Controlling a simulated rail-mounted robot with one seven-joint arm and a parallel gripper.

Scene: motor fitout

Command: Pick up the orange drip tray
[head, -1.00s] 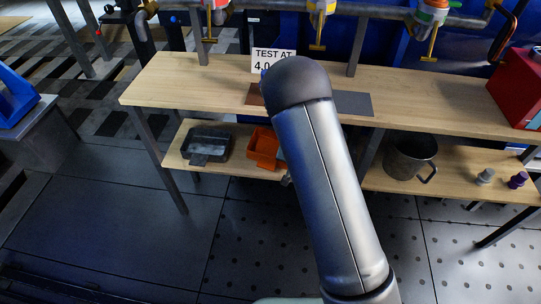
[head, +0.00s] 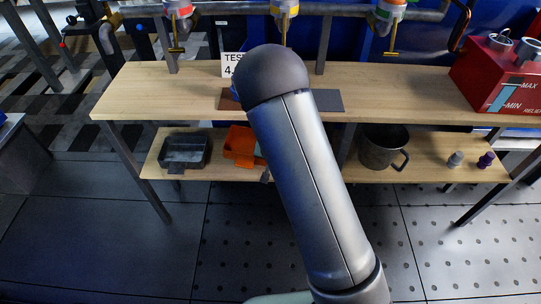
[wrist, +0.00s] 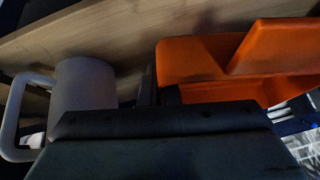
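The orange drip tray (head: 238,145) stands on the lower shelf, left of my arm, and its right end is hidden. It fills the upper right of the wrist view (wrist: 195,60), close to the gripper. My gripper (wrist: 159,92) shows in the wrist view as a dark body with dark finger parts beside the tray's near left corner. In the head view my arm hides most of it. I cannot tell whether the fingers touch the tray or how far apart they are.
A dark grey tray (head: 184,150) stands left of the orange one on the lower shelf (head: 315,168). A metal jug (head: 380,150) and two small bottles stand to the right. The wooden bench top (head: 170,85) is above. A red box (head: 495,80) stands on its right end.

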